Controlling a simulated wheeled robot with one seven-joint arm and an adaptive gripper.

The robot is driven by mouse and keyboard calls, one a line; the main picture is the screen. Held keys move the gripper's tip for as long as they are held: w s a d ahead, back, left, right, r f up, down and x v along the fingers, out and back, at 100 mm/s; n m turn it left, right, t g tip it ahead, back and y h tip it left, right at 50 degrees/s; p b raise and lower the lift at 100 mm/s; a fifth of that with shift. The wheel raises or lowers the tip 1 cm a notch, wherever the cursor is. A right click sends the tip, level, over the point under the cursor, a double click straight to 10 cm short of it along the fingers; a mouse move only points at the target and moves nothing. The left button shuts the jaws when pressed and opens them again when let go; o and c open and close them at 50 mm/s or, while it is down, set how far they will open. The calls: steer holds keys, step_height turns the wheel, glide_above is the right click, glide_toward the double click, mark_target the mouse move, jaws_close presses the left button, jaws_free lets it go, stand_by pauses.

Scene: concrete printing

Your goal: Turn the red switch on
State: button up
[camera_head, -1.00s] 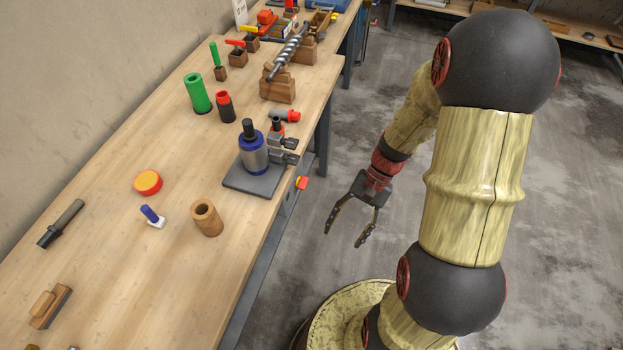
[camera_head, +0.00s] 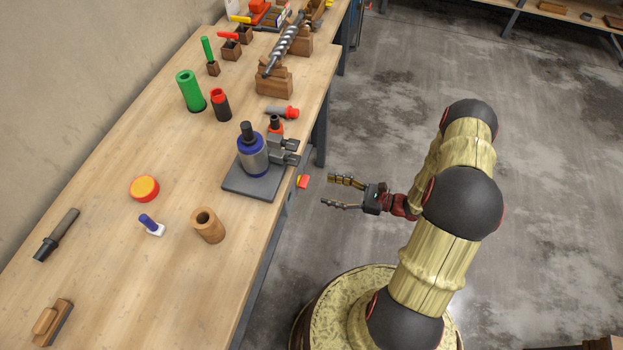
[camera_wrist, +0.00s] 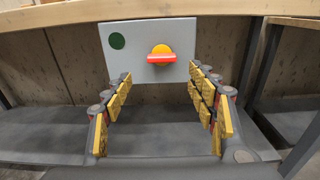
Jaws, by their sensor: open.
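The red switch (camera_wrist: 161,58) is a red bar on a yellow round base, mounted on a grey panel (camera_wrist: 125,65) under the table edge. The bar lies about level in the wrist view. A green disc (camera_wrist: 117,41) is on the panel to its left. In the wrist view the fingers (camera_wrist: 163,112) spread below and to either side of the switch.
The wooden table (camera_head: 110,270) holds a blue and grey cylinder on a dark plate (camera_head: 254,182) near the edge above the switch. A grey lower shelf (camera_wrist: 60,135) lies under the tabletop. The floor around my arm is clear.

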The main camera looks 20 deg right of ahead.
mark_target(303, 182)
steer(key=b+x, duration=0.1)
steer(key=x, duration=0.7)
steer(key=shift+w+r+t, duration=0.15)
steer(key=shift+r+t, duration=0.15)
steer(key=shift+r, duration=0.25)
steer(key=shift+d, duration=0.15)
steer(key=shift+c, duration=1)
steer(key=c, duration=1)
